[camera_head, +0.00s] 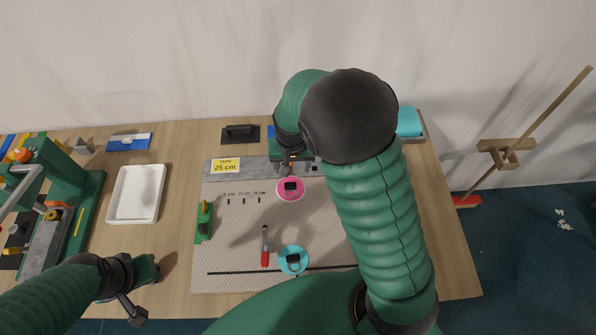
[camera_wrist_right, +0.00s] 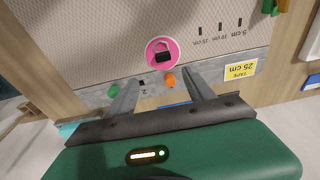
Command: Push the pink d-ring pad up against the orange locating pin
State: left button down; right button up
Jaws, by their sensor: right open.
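The pink d-ring pad (camera_head: 291,190) is a round disc with a black d-ring mount, lying flat on the pale mat just in front of the grey strip. It also shows in the right wrist view (camera_wrist_right: 152,63). The orange locating pin (camera_wrist_right: 170,80) stands on the grey strip right beside the pad; I cannot tell whether they touch. My right gripper (camera_wrist_right: 163,82) is open, with its two fingers on either side of the pin and the pad just beyond the tips. My left gripper (camera_head: 138,308) hangs at the lower left, away from the pad; its jaws are unclear.
A turquoise pad (camera_head: 292,272) and a red-handled tool (camera_head: 265,257) lie nearer on the mat (camera_head: 230,265). A green tool (camera_head: 203,222) lies at its left edge. A green pin (camera_wrist_right: 114,88) stands on the strip. A white tray (camera_head: 112,215) and green machine (camera_head: 85,195) are left.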

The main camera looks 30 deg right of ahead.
send_over(290, 183)
jog(key=s+a, duration=0.1)
notch_tip(290, 183, down, 9)
jog(key=shift+r+p, duration=0.15)
jog(key=shift+p, duration=0.2)
jog(key=f, duration=0.2)
jog(key=d+f, duration=0.1)
jog(key=f, duration=0.1)
jog(key=shift+w+f, duration=0.1)
jog(key=shift+f, duration=0.15)
jog(key=shift+d+f+p, duration=0.2)
jog(key=shift+f+p, duration=0.1)
jog(key=shift+f, duration=0.3)
jog(key=shift+w+a, duration=0.1)
jog(key=shift+a, duration=0.3)
jog(key=shift+c, duration=0.4)
jog(key=shift+a, duration=0.1)
jog(key=c, duration=0.5)
jog(key=shift+d, duration=0.25)
grip_shut()
pick_arm(q)
jog(key=shift+w+a+r, duration=0.3)
jog(key=shift+w+r, duration=0.05)
jog(key=shift+r, duration=0.1)
jog(key=shift+a+f, duration=0.1)
pick_arm(e)
jog(key=shift+w, duration=0.25)
